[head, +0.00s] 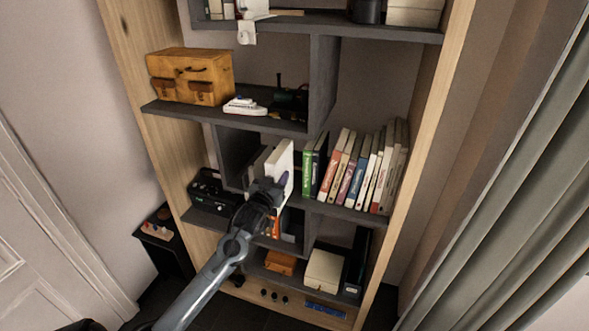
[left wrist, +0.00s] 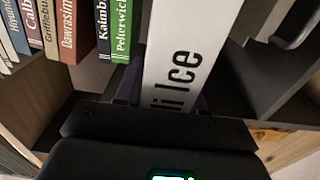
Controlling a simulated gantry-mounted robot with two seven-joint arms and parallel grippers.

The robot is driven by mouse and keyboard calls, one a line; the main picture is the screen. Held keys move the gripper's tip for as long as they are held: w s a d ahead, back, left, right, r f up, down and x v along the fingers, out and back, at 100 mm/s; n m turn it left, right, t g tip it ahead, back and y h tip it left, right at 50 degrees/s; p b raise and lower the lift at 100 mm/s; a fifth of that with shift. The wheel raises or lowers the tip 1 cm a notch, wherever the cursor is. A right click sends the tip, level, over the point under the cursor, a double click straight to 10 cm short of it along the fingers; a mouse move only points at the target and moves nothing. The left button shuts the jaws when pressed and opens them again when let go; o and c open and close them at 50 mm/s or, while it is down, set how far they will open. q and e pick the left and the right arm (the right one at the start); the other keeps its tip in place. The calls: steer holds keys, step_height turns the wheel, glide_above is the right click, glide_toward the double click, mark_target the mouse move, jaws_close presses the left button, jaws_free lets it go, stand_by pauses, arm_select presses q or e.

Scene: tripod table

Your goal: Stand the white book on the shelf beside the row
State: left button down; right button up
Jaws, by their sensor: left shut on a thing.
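In the left wrist view the spine of the white book (left wrist: 186,50) fills the middle, with black lettering ending in "Ice". The row of books (head: 361,170) stands to its right in the head view, starting with a green book (head: 307,172). A narrow gap separates them. I cannot tell whether the white book touches the shelf board. My right gripper is out of view.
A dark upright divider (head: 236,158) stands left of the white book. A dark radio-like box (head: 212,189) sits on the lower left shelf. A grey curtain (head: 500,190) hangs at right.

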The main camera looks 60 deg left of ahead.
arm_select(q)
steer(key=f+x, duration=0.3)
steer(key=x, duration=1.2)
steer(key=shift+w, duration=0.15)
steer(key=shift+a+f, duration=0.1)
steer(key=shift+f, duration=0.15)
steer(key=c, duration=0.7)
jaws_free()
